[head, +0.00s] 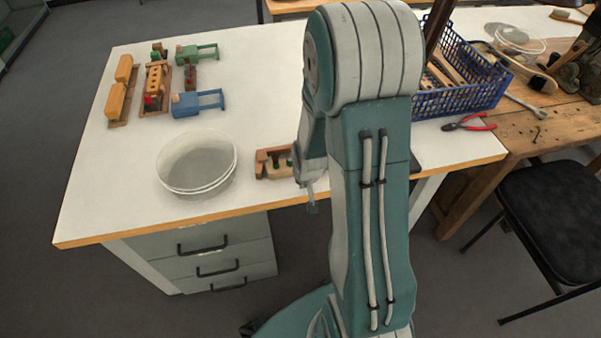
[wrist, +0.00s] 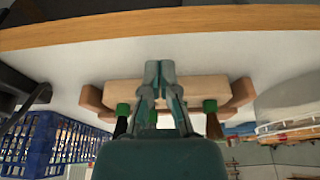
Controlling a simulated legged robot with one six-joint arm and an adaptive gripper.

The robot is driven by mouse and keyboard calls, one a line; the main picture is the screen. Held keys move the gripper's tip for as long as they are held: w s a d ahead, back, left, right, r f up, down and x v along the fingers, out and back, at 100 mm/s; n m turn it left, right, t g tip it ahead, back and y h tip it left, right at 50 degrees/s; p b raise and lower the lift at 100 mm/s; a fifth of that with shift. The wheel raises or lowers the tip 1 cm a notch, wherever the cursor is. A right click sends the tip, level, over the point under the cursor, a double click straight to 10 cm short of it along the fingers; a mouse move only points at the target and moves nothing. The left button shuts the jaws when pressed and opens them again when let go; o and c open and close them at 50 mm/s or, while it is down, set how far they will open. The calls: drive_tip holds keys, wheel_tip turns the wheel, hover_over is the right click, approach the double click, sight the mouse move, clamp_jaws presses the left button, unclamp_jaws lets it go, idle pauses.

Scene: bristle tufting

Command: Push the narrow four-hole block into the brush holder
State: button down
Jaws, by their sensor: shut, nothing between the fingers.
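My gripper (wrist: 160,72) is shut and empty, with its fingertips in front of a pale wooden bar (wrist: 200,88). The bar lies along a brown wooden holder (wrist: 241,94) with raised ends and green parts. I cannot tell whether the fingertips touch the bar, and no holes show on it. In the head view the holder (head: 262,164) is near the table's front edge, partly hidden by my arm. Farther left, a yellowish block with several holes (head: 153,80) sits in another wooden frame with a red part.
A white bowl (head: 196,163) stands left of the holder. Orange blocks (head: 116,100), a green clamp (head: 197,52) and a blue clamp (head: 198,103) lie at the back left. A blue crate (head: 470,98) and red pliers (head: 470,123) are on the right.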

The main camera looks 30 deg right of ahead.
drive_tip(key=w, duration=0.1)
drive_tip(key=w+f, duration=0.1)
drive_tip(key=w, duration=0.1)
drive_tip(key=shift+d+f, duration=0.2)
drive_tip(key=shift+d, duration=0.2)
drive_tip(key=shift+w+d, duration=0.15)
drive_tip(key=shift+w, duration=0.45)
drive_tip(key=shift+w+d, duration=0.2)
drive_tip(key=shift+w, duration=0.35)
drive_tip(key=shift+w+d, duration=0.15)
drive_tip(key=shift+w, duration=0.4)
